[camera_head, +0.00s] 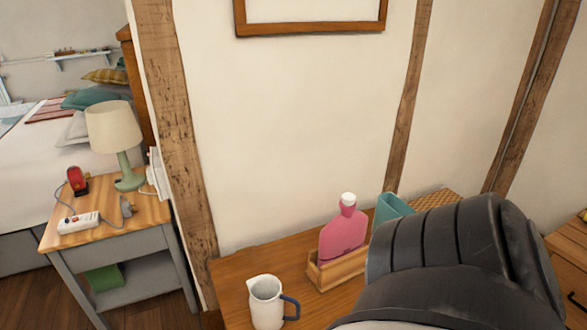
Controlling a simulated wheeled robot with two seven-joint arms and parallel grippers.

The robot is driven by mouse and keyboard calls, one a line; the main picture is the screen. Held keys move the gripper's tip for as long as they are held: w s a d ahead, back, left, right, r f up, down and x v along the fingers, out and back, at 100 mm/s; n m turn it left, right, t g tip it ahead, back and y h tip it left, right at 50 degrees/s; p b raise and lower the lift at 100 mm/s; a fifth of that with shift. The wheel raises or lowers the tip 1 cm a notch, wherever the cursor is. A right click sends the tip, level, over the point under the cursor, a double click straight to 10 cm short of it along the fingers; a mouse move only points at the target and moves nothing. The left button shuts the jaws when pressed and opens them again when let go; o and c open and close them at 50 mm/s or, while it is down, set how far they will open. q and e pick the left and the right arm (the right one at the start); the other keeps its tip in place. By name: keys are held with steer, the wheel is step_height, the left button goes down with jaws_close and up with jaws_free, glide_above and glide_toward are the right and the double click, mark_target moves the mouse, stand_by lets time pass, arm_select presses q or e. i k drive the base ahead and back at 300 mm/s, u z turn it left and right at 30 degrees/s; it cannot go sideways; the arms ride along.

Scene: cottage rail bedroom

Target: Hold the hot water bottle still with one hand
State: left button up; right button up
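A pink hot water bottle (343,236) with a white stopper (348,198) stands upright in a shallow wooden box (340,272) on the wooden table by the wall. Its lower part is hidden by the box. A dark, ribbed part of my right arm fills the lower right of the head view, close to the box and covering part of the table. My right gripper cannot be seen. My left gripper is not in view either.
A white jug (265,303) with a dark blue handle stands in front of the box. A teal item (391,208) is behind my arm. At left, a bedside table (95,236) holds a lamp (117,135), a power strip (78,222) and a red object (77,180).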

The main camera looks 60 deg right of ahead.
mark_target(345, 234)
steer(key=k, duration=1.3)
steer(key=z, duration=1.65)
steer(key=i, duration=0.5)
steer(key=u, duration=0.1)
